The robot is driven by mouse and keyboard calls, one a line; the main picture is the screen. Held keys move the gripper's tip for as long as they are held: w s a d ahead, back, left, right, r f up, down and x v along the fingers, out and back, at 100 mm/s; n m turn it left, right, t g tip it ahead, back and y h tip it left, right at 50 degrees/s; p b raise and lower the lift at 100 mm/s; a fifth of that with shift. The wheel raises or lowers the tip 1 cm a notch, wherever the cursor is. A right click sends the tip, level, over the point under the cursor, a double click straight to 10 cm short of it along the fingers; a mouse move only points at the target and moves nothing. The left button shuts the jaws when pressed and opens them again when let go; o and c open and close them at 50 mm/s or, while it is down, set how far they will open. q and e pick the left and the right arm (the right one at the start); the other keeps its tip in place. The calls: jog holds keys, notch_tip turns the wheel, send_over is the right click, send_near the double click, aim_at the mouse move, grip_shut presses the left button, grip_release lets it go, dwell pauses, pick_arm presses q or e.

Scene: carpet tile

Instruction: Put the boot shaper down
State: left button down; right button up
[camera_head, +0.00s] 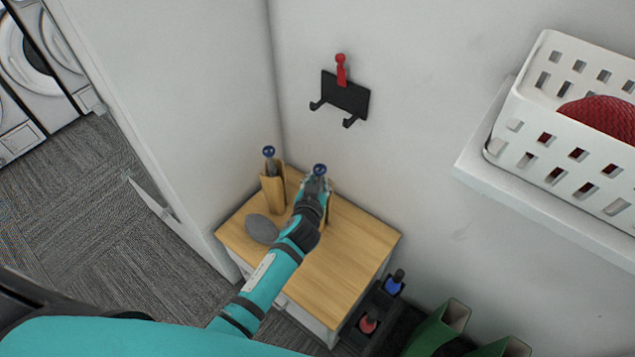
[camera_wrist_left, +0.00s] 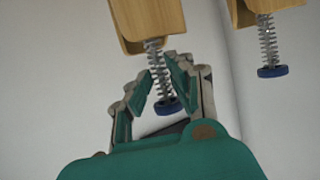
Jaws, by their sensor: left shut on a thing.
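My left gripper (camera_head: 319,184) is shut on a boot shaper (camera_head: 320,170), around the spring just by its blue knob. The boot shaper is wooden, with a metal spring between wood and knob. In the left wrist view my fingers (camera_wrist_left: 158,88) close on the spring, and the wooden part (camera_wrist_left: 148,20) extends beyond them. It is over the wooden cabinet top (camera_head: 345,265), knob up; my gripper hides whether its foot touches. A second, similar boot shaper (camera_head: 273,192) stands upright to its left, apart, and also shows in the left wrist view (camera_wrist_left: 268,45). My right gripper is out of view.
A grey oval object (camera_head: 262,229) lies near the cabinet's left edge. The right front of the top is clear. A black hook rack (camera_head: 345,94) with a red item hangs above. A white basket (camera_head: 520,120) sits on a shelf right. Green boots (camera_head: 440,328) stand below right.

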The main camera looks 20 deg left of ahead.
pick_arm(q)
jog(key=shift+d, duration=0.1)
jog(key=c, duration=1.2)
grip_release()
jog(key=shift+f, duration=0.15)
jog(key=shift+r, duration=0.3)
jog(key=v, duration=1.2)
jog(key=shift+f, duration=0.1)
